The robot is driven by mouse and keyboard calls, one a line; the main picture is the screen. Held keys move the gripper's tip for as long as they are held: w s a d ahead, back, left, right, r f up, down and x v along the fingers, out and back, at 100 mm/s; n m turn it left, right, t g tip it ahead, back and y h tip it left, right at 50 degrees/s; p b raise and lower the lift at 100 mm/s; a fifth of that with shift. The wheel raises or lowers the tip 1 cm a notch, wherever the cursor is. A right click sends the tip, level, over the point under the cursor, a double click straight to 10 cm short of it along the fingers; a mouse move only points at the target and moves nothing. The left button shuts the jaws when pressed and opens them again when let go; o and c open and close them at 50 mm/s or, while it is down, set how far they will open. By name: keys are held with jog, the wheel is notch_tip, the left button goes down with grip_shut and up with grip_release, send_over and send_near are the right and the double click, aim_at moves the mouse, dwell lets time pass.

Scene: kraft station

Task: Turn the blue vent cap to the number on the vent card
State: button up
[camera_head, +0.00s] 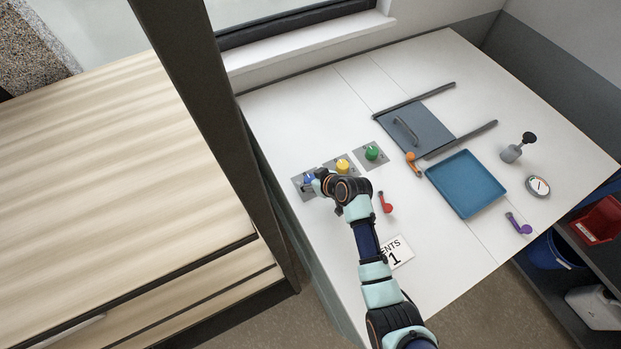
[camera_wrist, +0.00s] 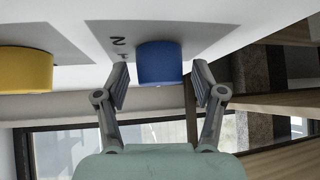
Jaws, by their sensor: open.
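The blue vent cap (camera_wrist: 159,62) sits on a grey plate (camera_wrist: 205,32) with small digits beside it; a "2" is readable, the other mark is unclear. In the head view the blue cap (camera_head: 309,179) is partly hidden by my arm. My gripper (camera_wrist: 160,84) is open, its two fingers on either side of the blue cap near its outer end, with no clear contact. The vent card (camera_head: 395,252) lies on the white table, partly covered by my arm; "ENTS" and "1" show. I cannot tell the cap's pointer setting.
A yellow cap (camera_head: 343,165) and a green cap (camera_head: 372,152) stand on plates beside the blue one. A red handle (camera_head: 385,202), an orange handle (camera_head: 412,160), a blue tray (camera_head: 466,184) and a grey sliding panel (camera_head: 418,128) lie to the right. A dark post (camera_head: 230,130) rises left of the table.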

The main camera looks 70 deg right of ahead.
jog(key=c, duration=1.1)
jog(key=shift+c, duration=0.2)
jog(key=shift+r+m+h+p, duration=0.1)
jog(key=shift+m+h+p, duration=0.2)
jog(key=shift+m+p, duration=0.15)
jog(key=shift+m+g+h+p, duration=0.6)
jog(key=shift+m+h+p, duration=0.15)
jog(key=shift+m, duration=0.2)
jog(key=m+g+h, duration=0.1)
jog(key=m, duration=0.1)
jog(key=shift+m+g, duration=0.3)
jog(key=m+g+b, duration=0.1)
jog(key=m+g+h, duration=0.1)
jog(key=m, duration=0.1)
jog(key=shift+w+f+h+b, duration=0.1)
jog(key=shift+f+h+b, duration=0.15)
jog(key=shift+b, duration=0.15)
jog(key=shift+m+g+b, duration=1.25)
jog(key=shift+m+g, duration=0.05)
jog(key=shift+m, duration=0.4)
jog(key=shift+r, duration=0.1)
